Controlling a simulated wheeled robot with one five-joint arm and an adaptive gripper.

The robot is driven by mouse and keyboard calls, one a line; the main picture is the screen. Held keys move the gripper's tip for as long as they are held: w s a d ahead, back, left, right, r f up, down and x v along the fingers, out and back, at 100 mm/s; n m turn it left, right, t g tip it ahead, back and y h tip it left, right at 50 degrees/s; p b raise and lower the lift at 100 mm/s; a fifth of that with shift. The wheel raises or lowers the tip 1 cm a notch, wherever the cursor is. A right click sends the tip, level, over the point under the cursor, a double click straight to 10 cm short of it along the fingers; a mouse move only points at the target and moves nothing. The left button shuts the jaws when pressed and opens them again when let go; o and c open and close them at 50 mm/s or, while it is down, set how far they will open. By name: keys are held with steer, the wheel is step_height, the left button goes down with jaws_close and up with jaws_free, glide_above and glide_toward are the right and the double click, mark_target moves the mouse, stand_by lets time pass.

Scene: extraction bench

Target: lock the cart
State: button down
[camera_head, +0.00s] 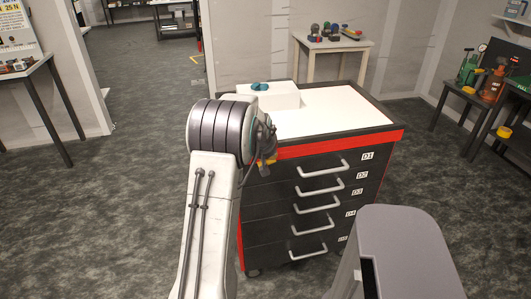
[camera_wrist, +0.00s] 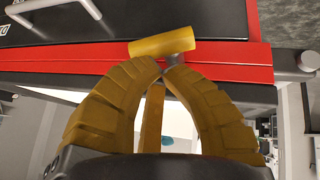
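The cart (camera_head: 345,140) is a black drawer cabinet with a red top band, a white top and several drawers labelled from D1 down. In the wrist view a short yellow cylinder (camera_wrist: 162,43) lies across its red band (camera_wrist: 225,64); I cannot tell whether it is the lock. My gripper (camera_wrist: 164,66) has ochre ribbed fingers curved together, their tips almost touching each other just beside the cylinder. In the head view my arm hides the cart's left front corner.
A white box with a teal item (camera_head: 262,88) sits on the cart top. A wooden table (camera_head: 333,42) with small items stands behind it. Dark benches with colourful equipment (camera_head: 478,72) stand at right. A grey knob (camera_wrist: 308,61) shows in the wrist view. Floor left is clear.

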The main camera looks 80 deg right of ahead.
steer(key=shift+s+f+b, duration=0.35)
steer(key=shift+f+b, duration=0.35)
steer(key=shift+b, duration=0.4)
steer(key=shift+s+d+b, duration=0.1)
steer(key=shift+s+b, duration=0.05)
steer(key=shift+b, duration=0.4)
steer(key=shift+s, duration=0.1)
steer(key=shift+r, duration=0.1)
